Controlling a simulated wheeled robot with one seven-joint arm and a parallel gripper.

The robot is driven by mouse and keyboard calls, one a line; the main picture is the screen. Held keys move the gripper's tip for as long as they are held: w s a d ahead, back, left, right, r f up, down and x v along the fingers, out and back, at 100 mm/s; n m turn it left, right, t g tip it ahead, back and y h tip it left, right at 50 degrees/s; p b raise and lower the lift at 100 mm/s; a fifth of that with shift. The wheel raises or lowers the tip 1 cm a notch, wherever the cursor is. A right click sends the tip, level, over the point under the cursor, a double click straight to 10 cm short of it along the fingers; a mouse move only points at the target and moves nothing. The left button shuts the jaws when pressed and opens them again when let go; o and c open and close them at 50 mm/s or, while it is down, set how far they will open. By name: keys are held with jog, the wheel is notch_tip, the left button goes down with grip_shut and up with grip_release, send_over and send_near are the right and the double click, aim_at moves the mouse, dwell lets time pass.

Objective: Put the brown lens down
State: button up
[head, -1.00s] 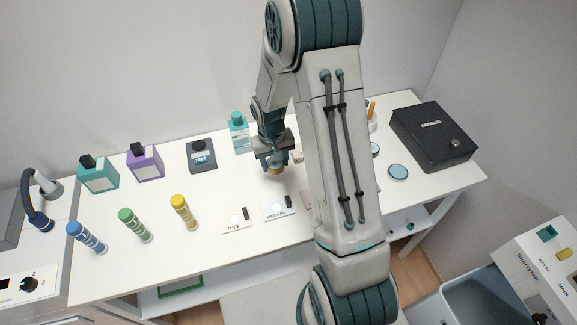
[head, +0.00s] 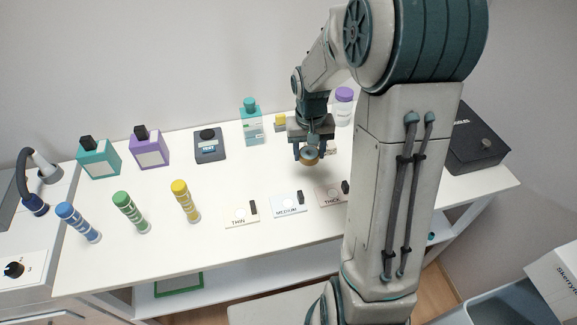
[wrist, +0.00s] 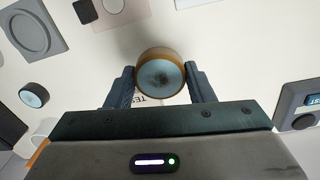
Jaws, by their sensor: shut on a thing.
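The brown lens (wrist: 160,76) is a short round disc with a brown rim and a pale blue-grey face with a dark smudge. My gripper (wrist: 161,84) is shut on its rim, one finger on each side, in the wrist view. In the head view my gripper (head: 309,154) holds the lens (head: 310,159) above the white table (head: 240,185). It is behind the cards marked THIN (head: 240,218), MEDIUM (head: 288,206) and THICK (head: 331,196). Printed lettering on the table side is partly hidden by the lens and gripper in the wrist view.
A teal bottle (head: 251,125), a purple-lidded jar (head: 343,107) and a dark scale (head: 209,146) stand at the back. A black box (head: 478,140) is at the right, partly behind my arm.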

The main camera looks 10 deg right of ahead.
send_over(288, 175)
notch_tip(288, 175, down, 3)
jog(key=shift+f, duration=0.15)
jog(key=shift+w+a+f+p, duration=0.1)
jog(key=shift+f+p, duration=0.2)
jog(key=shift+f, duration=1.75)
jog(key=shift+f, duration=0.2)
jog(key=o, duration=1)
